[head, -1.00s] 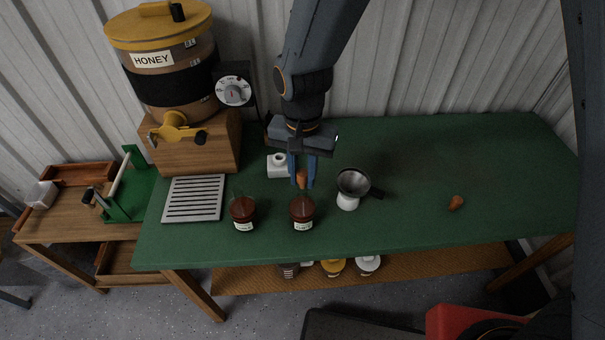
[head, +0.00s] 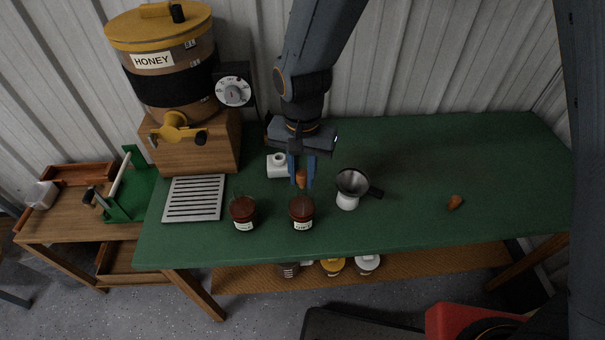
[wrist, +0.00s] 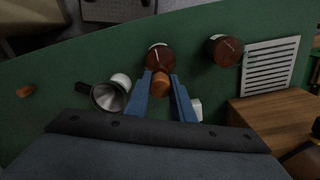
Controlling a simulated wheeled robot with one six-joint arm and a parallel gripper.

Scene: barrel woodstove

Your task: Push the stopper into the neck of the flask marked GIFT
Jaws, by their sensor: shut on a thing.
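Two dark red-brown flasks with white labels stand side by side on the green table: the left flask (head: 243,212) and the right flask (head: 302,213). The label lettering is too small to read surely. My gripper (head: 302,184) is shut on an orange-brown stopper (head: 301,176), which also shows between the blue fingers in the wrist view (wrist: 160,84). The stopper is just behind and above the right flask in the head view. In the wrist view the right flask (wrist: 160,57) lies just beyond the stopper. I cannot tell if they touch.
A funnel (head: 352,183) on a white holder stands right of the right flask. Another orange-brown piece (head: 455,202) lies farther right. A white block (head: 278,166) is behind the flasks, and a slatted grey tray (head: 194,198) is to the left. The table's right side is mostly clear.

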